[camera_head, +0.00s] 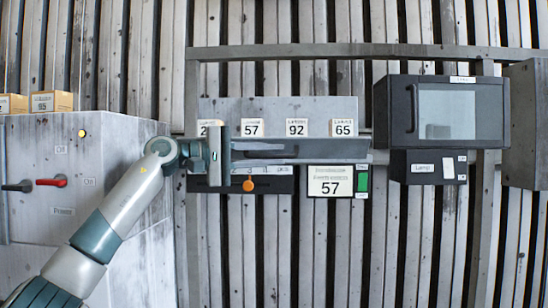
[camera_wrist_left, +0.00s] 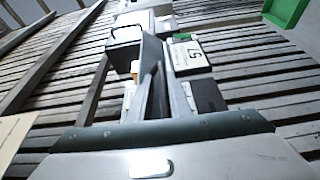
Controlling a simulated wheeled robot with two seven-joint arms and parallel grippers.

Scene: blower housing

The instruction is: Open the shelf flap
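The shelf flap looks to be the long grey strip (camera_head: 335,157) along the front of the wall shelf, below a row of number labels. A dark slot and a darker ledge are around it. My left gripper (camera_head: 290,152) comes in from the left, its palm upright at the shelf's left end. Its narrow fingers point right along the strip and cover part of it. In the left wrist view the fingers (camera_wrist_left: 160,75) run forward beside the shelf front. I cannot tell if they touch the flap, or how far apart they are. My right gripper is not in view.
A dark windowed box (camera_head: 447,111) with a handle hangs at the right, above a smaller dark box (camera_head: 428,167). A sign reading 57 (camera_head: 332,182) and an orange knob (camera_head: 248,186) sit below the shelf. A grey cabinet (camera_head: 60,155) with red and black levers stands left.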

